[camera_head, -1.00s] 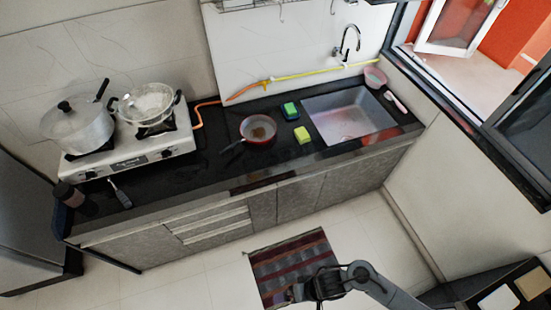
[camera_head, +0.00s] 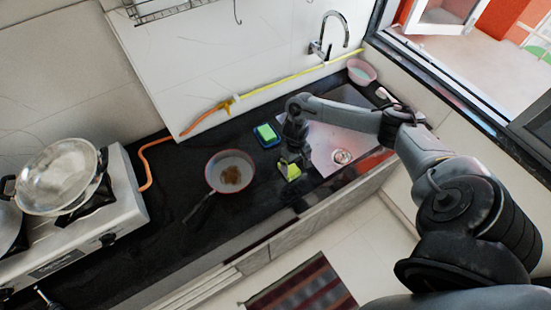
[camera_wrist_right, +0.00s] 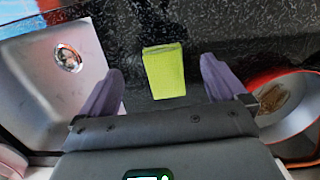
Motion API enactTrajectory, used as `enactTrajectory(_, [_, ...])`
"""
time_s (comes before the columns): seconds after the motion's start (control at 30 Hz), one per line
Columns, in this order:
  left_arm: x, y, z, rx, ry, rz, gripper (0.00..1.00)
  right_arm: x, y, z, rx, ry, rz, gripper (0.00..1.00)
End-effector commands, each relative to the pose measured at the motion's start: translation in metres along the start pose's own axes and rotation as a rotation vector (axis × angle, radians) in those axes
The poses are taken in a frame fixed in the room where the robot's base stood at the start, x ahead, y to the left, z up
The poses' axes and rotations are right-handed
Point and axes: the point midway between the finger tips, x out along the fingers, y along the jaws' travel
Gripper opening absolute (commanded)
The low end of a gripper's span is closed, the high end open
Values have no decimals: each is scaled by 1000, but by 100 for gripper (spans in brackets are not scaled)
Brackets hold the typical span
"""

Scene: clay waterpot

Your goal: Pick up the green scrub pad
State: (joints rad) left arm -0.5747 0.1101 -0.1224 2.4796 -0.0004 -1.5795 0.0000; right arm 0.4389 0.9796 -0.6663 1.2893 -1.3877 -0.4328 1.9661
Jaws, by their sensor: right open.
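A yellow-green pad (camera_head: 289,172) lies on the dark counter between the pan and the sink. In the right wrist view the pad (camera_wrist_right: 164,72) shows whole, between the two spread fingers and touching neither. My right gripper (camera_head: 291,160) is open and empty, pointing down over this pad and partly covering it in the head view. A second, brighter green pad (camera_head: 266,132) sits on a blue piece farther back, beside the wall side of my gripper. My left gripper is not in view.
A red-rimmed pan (camera_head: 230,171) is left of the pad, its handle towards the counter front. The steel sink (camera_head: 335,139) is to the right, with a tap (camera_head: 330,38) behind. A stove with a wok (camera_head: 57,177) stands far left.

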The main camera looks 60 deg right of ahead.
Motion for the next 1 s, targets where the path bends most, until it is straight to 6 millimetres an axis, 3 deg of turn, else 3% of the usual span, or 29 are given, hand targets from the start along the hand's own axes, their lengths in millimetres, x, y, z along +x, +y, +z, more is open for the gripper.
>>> enactTrajectory(0.03, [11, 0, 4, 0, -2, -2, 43, -6, 5, -17, 5, 36, 4, 98])
enactTrajectory(0.1, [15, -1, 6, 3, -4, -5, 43, -18, 8, -32, 11, 70, 4, 98])
enactTrajectory(0.27, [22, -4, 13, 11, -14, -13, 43, -24, 3, -49, 14, 107, -7, 98])
enactTrajectory(0.5, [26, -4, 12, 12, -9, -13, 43, 6, 2, -54, 14, 110, -9, 98])
enactTrajectory(0.83, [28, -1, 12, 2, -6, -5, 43, 28, 2, -55, 13, 109, -9, 98])
enactTrajectory(1.0, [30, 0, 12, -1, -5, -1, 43, 49, 2, -54, 13, 109, -8, 98])
